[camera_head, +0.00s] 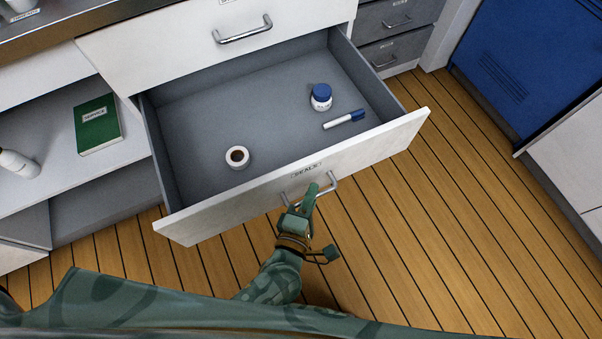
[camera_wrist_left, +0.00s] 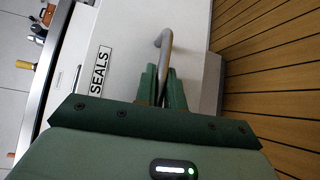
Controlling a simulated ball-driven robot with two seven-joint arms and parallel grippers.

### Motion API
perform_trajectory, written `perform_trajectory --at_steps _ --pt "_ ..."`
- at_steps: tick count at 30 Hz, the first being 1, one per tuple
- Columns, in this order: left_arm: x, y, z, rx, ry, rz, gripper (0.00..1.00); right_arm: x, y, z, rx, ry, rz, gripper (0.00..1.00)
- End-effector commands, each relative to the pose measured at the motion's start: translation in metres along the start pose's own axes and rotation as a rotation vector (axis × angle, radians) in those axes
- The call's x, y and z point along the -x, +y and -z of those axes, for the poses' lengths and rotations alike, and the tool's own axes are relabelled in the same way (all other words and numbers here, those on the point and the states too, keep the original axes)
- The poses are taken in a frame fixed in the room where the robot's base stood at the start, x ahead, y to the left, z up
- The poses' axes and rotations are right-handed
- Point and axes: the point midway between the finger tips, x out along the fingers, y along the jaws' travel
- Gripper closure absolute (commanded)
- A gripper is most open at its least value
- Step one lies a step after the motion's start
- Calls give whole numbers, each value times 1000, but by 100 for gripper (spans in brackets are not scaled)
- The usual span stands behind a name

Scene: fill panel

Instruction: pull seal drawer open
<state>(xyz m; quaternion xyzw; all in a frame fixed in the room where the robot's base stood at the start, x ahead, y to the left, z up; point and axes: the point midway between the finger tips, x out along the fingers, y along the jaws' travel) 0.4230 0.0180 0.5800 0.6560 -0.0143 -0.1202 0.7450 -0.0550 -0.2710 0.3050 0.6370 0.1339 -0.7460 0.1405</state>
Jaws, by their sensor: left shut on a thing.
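The seal drawer (camera_head: 215,215) stands pulled out below a shut white drawer in the head view, with its grey inside showing. Its label (camera_wrist_left: 100,70) reads SEALS in the left wrist view. Its metal bar handle (camera_head: 332,181) also shows in the left wrist view (camera_wrist_left: 165,42). My left gripper (camera_head: 308,196) is at the handle, with its green fingers (camera_wrist_left: 163,85) shut on the bar. Inside the drawer are a small white jar with a blue lid (camera_head: 321,97), a blue-capped white marker (camera_head: 344,120) and a tape roll (camera_head: 237,157). My right gripper is in neither view.
The closed drawer above has its own handle (camera_head: 243,30). An open shelf at left holds a green book (camera_head: 98,124) and a white bottle (camera_head: 18,163). Grey drawers (camera_head: 395,20) and a blue cabinet (camera_head: 535,60) stand at the right. The wooden floor (camera_head: 450,220) is clear.

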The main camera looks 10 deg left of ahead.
Motion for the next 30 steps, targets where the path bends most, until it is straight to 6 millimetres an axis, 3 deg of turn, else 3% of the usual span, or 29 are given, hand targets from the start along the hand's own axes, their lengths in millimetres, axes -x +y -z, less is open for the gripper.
perform_trajectory --at_steps 7,20,21,23,30 --pt "14 -5 -13 0 2 3 100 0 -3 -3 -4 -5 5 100" --pt "16 -6 -14 0 2 3 100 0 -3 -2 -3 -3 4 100" --pt "16 -6 -14 0 2 3 81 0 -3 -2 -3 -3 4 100" --pt "16 -6 -14 0 2 3 67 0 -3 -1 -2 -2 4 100" --pt "16 -5 -15 0 1 1 67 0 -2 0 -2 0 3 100"
